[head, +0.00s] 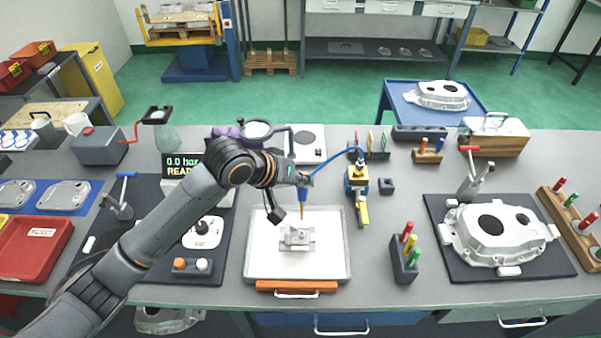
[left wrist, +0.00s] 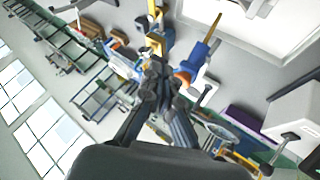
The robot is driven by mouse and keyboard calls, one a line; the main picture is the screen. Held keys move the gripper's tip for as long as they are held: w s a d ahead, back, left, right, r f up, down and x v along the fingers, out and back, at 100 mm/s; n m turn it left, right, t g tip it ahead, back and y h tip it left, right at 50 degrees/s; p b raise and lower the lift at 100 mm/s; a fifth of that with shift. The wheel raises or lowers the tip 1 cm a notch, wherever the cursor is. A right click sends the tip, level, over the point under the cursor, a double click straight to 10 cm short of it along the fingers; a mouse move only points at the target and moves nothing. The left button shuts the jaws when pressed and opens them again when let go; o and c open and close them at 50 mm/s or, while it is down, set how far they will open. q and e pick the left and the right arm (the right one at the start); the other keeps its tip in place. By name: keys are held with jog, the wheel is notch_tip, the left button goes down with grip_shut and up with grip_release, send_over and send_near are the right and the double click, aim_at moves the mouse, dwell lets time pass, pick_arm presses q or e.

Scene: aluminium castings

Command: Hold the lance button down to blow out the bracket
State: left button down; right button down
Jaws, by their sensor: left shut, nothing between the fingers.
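The bracket (head: 297,238), a small grey metal casting, sits in a white tray (head: 262,266) in the middle of the bench. The lance (head: 303,194), blue with a thin tip, points down above it; its blue hose (head: 335,156) arcs away to the right. A blue lance-like body with an orange part (left wrist: 199,56) shows in the left wrist view. My left gripper (head: 275,214) is shut and empty, beside the lance and above the tray's left part. Its dark fingers (left wrist: 157,78) are closed together in the left wrist view. My right gripper is not in view.
A yellow and blue device (head: 357,184) stands right of the tray. A display reading 0.0 bar READY (head: 183,166) is partly behind my left arm. A block of coloured handles (head: 405,257) and a large casting (head: 503,232) stand to the right.

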pick_arm(q)
jog(key=w+a+r+n, duration=0.1)
jog(key=w+r, duration=0.4)
jog(key=r, duration=0.3)
jog(key=shift+w+r, duration=0.15)
jog(key=shift+r, duration=0.1)
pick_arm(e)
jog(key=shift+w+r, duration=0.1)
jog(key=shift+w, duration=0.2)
pick_arm(q)
jog(key=shift+f, duration=0.1)
